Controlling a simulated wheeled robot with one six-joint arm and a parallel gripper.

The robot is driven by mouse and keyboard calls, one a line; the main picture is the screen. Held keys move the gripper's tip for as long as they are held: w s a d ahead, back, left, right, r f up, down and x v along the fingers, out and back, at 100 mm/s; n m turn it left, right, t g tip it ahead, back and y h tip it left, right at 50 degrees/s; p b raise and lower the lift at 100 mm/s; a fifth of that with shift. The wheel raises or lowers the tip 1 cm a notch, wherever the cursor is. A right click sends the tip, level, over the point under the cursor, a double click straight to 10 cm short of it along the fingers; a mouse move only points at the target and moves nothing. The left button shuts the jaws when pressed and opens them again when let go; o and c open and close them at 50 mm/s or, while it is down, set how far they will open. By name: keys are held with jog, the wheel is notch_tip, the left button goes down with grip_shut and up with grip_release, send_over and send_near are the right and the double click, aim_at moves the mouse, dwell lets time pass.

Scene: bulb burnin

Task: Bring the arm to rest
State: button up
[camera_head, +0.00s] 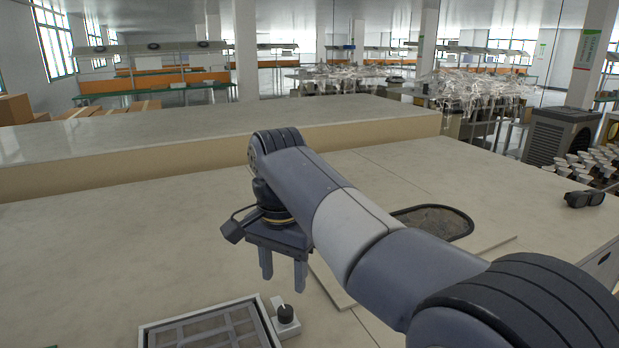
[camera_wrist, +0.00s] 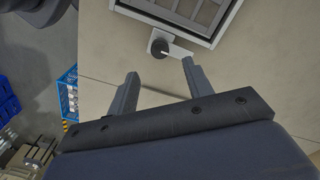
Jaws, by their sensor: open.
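My gripper (camera_head: 283,275) hangs from my arm over the pale worktop (camera_head: 110,250), pointing down. Its two fingers are apart, with nothing between them. In the wrist view my gripper (camera_wrist: 158,85) is also open and empty. A grey framed fixture with a grid of compartments (camera_head: 213,328) lies just below and left of the gripper in the head view. A black knob (camera_head: 285,313) on a small light block sits at its right side. The knob (camera_wrist: 159,47) shows beyond the fingertips in the wrist view, apart from them.
A raised ledge (camera_head: 200,135) runs along the back of the worktop. Dark goggles (camera_head: 584,198) lie near the right edge. A blue crate (camera_wrist: 68,95) stands off the worktop in the wrist view. The worktop's left is clear.

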aim_at(285, 310)
notch_tip(285, 310, down, 8)
jog(key=shift+r+p, duration=0.1)
jog(key=shift+p, duration=0.25)
jog(key=shift+r, duration=0.15)
notch_tip(285, 310, up, 10)
notch_tip(285, 310, down, 10)
jog(key=shift+f, duration=0.2)
jog(key=n, duration=0.4)
jog(key=shift+r+n, duration=0.1)
jog(key=shift+n, duration=0.3)
jog(key=n+b, duration=0.1)
jog(key=n, duration=0.3)
jog(key=shift+n, duration=0.3)
jog(key=n+b, duration=0.3)
jog(key=n, duration=0.3)
jog(key=shift+n+b, duration=0.7)
jog(key=shift+n, duration=0.5)
